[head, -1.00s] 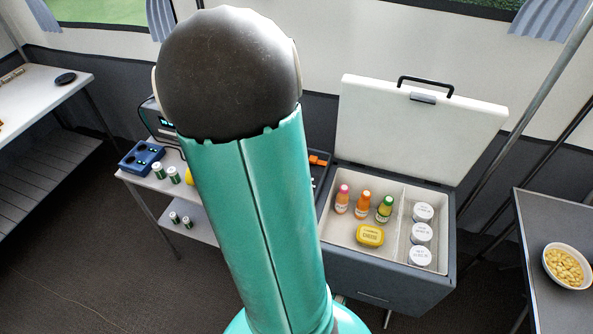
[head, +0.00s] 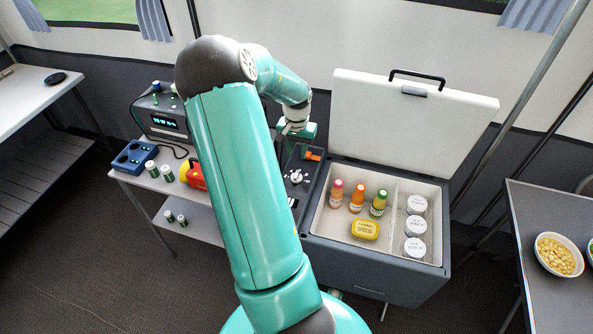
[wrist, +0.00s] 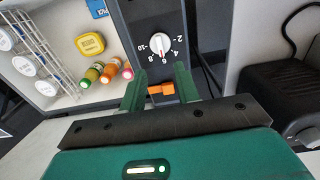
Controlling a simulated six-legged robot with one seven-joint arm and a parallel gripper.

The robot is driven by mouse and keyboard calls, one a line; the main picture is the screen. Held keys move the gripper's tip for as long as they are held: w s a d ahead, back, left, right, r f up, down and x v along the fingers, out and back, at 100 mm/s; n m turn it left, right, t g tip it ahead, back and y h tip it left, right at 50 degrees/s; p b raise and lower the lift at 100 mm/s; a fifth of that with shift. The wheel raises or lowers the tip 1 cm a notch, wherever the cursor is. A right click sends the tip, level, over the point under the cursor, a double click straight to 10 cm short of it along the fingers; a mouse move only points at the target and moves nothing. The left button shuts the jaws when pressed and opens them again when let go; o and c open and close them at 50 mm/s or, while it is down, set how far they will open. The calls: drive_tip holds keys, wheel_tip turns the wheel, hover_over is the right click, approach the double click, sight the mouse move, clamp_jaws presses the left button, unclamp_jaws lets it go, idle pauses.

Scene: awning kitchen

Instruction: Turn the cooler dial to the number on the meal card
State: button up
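The cooler dial (wrist: 160,46) is a white round knob on the dark control panel, with white numbers around its lower side in the wrist view, among them 10, 8, 6, 4 and 2. A small reddish mark shows on the knob, on the side toward the 6. The dial also shows in the head view (head: 296,176), on the panel left of the open cooler (head: 366,268). My gripper (wrist: 160,70) is open and empty, its green fingers apart and short of the dial. In the head view its fingers are hard to make out. I cannot identify a meal card.
An orange latch (wrist: 161,89) lies between my fingers in the wrist view, just below the dial. The cooler holds several bottles, a yellow cheese tub (head: 365,230) and white-lidded jars (head: 415,226). A dark device (head: 163,118) stands on the left shelf.

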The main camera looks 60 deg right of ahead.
sight(297, 173)
wheel_tip(297, 173, down, 10)
drive_tip(key=shift+r, duration=0.1)
clamp_jaws()
